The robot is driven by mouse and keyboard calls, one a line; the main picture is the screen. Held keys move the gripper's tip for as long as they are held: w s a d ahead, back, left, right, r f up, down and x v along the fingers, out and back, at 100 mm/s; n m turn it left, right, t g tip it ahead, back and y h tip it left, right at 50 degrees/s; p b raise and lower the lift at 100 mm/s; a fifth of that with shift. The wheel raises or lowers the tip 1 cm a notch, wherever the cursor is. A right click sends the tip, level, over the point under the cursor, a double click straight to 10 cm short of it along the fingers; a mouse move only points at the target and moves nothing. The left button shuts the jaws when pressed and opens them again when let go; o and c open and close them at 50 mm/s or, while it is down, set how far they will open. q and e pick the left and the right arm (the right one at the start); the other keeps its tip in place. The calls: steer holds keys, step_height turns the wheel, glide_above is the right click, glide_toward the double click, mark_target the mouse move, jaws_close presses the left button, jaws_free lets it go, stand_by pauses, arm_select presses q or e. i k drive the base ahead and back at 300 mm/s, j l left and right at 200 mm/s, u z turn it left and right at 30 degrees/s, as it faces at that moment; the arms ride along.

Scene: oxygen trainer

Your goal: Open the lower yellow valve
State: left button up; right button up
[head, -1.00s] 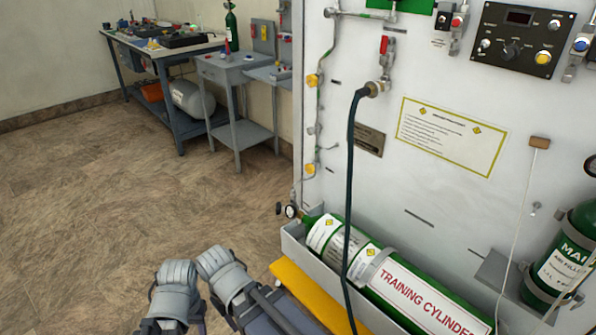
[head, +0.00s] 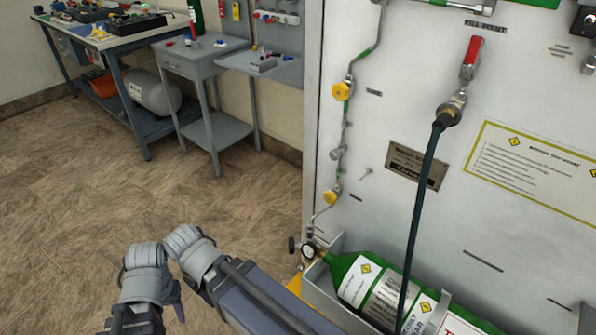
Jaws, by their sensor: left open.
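The lower yellow valve (head: 331,196) is a small yellow knob on the thin pipe along the left edge of the white panel. A second yellow valve (head: 342,91) sits higher on the same pipe. My left gripper (head: 162,254) is low in the head view, left of the panel and over the floor. Its two grey padded fingers stand apart with nothing visible between them. It is to the left of and below the lower valve in the picture, clear of it. My right gripper is not in view.
A green cylinder (head: 347,274) lies in a grey tray below the pipe, with a gauge (head: 308,250) at its left end. A dark hose (head: 420,220) hangs from a red-handled fitting (head: 471,58). Benches stand at the back left. The floor between is open.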

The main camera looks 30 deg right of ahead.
mark_target(330, 196)
steer(key=i, duration=3.6)
steer(key=i+z, duration=0.25)
steer(key=z, duration=4.55)
